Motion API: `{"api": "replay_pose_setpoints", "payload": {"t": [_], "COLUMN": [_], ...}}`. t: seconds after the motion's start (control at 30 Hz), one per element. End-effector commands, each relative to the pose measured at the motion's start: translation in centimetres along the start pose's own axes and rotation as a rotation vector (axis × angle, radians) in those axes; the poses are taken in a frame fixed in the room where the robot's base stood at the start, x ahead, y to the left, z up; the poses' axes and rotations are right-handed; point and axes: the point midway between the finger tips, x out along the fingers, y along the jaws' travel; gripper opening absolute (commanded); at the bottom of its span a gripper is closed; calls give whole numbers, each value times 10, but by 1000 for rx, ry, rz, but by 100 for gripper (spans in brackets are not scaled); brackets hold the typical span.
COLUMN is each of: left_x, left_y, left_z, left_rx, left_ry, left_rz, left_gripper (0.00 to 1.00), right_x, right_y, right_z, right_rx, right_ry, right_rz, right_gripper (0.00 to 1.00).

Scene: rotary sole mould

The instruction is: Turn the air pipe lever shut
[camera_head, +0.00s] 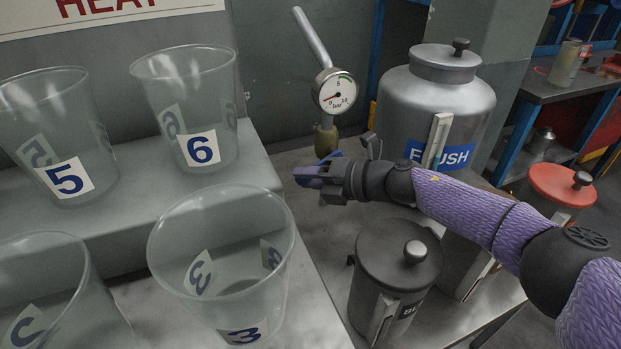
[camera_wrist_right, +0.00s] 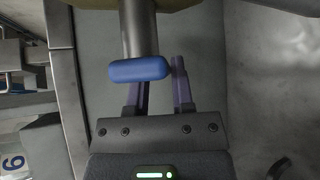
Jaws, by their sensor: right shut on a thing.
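The air pipe (camera_head: 313,38) comes down at a slant to a round pressure gauge (camera_head: 336,91). Below the gauge is a brass-coloured valve body (camera_head: 325,138). My right gripper (camera_head: 312,172) is just below the valve, its purple fingers pointing left. In the right wrist view, the blue lever handle (camera_wrist_right: 139,70) lies across the end of a grey stem, at the fingers of my right gripper (camera_wrist_right: 162,80). The gripper is shut on the lever; the exact contact is hard to see. In the head view the lever is largely hidden by the gripper. My left gripper is out of view.
Clear cups numbered 5 (camera_head: 65,150), 6 (camera_head: 195,120) and 3 (camera_head: 225,265) stand on steps at left. A large metal FLUSH can (camera_head: 435,100) stands behind my right arm. A dark lidded can (camera_head: 395,270) stands in front of it. A red-lidded can (camera_head: 562,186) is at right.

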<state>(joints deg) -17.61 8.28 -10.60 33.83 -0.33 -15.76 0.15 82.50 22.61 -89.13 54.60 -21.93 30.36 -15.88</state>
Motion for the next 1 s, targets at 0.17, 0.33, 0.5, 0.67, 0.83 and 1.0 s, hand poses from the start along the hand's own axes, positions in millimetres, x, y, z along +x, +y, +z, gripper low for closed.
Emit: {"api": "replay_pose_setpoints", "payload": {"t": [0.17, 0.33, 0.5, 0.67, 0.83, 1.0], "left_x": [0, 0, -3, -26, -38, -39], "left_y": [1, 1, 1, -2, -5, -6], "left_z": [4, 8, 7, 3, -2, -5], "left_rx": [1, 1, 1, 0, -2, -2], "left_ry": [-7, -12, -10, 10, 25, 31], "left_rz": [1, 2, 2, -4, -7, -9], "left_gripper": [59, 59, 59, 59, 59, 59], "right_x": [0, 0, -4, -39, -69, -76], "right_y": [-1, 0, 1, 6, 3, 0], "right_z": [-1, 0, 0, 3, 2, 0], "right_rx": [0, -1, -1, -2, -1, 0], "right_ry": [1, 1, 0, -3, -2, 1], "right_rz": [-2, -2, -2, -2, -2, -2], "right_gripper": [57, 65, 65, 65, 65, 65]}}
